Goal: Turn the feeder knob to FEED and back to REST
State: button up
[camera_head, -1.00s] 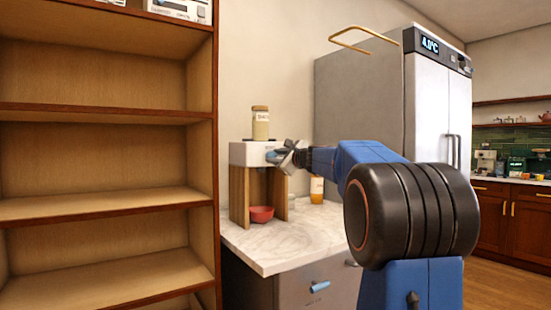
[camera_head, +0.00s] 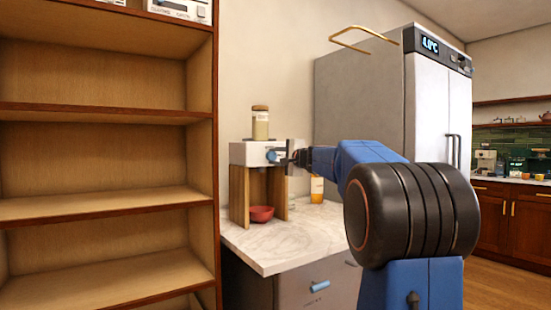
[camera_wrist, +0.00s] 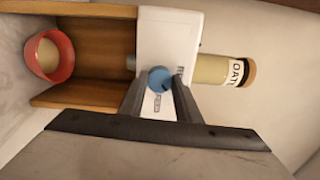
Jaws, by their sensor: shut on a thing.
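The feeder (camera_head: 249,153) is a white box on a wooden stand, with a blue knob (camera_head: 272,156) on its front. The knob also shows in the wrist view (camera_wrist: 159,77), in front of small dark lettering too blurred to read. My gripper (camera_head: 279,156) is shut on the knob, one finger on each side of it in the wrist view (camera_wrist: 160,88). A jar of pale oats (camera_head: 260,124) stands upright on top of the feeder. A red bowl (camera_head: 262,213) sits below, between the stand's sides. The wrist view shows pale contents in the bowl (camera_wrist: 67,57).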

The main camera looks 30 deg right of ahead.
jog(key=n, duration=0.4)
jog(key=shift+f+n, duration=0.15)
jog(key=shift+n, duration=2.65)
jog(key=o, duration=1.1)
jog(key=shift+c, duration=0.2)
jog(key=shift+s, duration=0.1)
jog(key=s, duration=1.7)
jog(key=shift+s+d, duration=0.15)
jog(key=shift+d, duration=0.25)
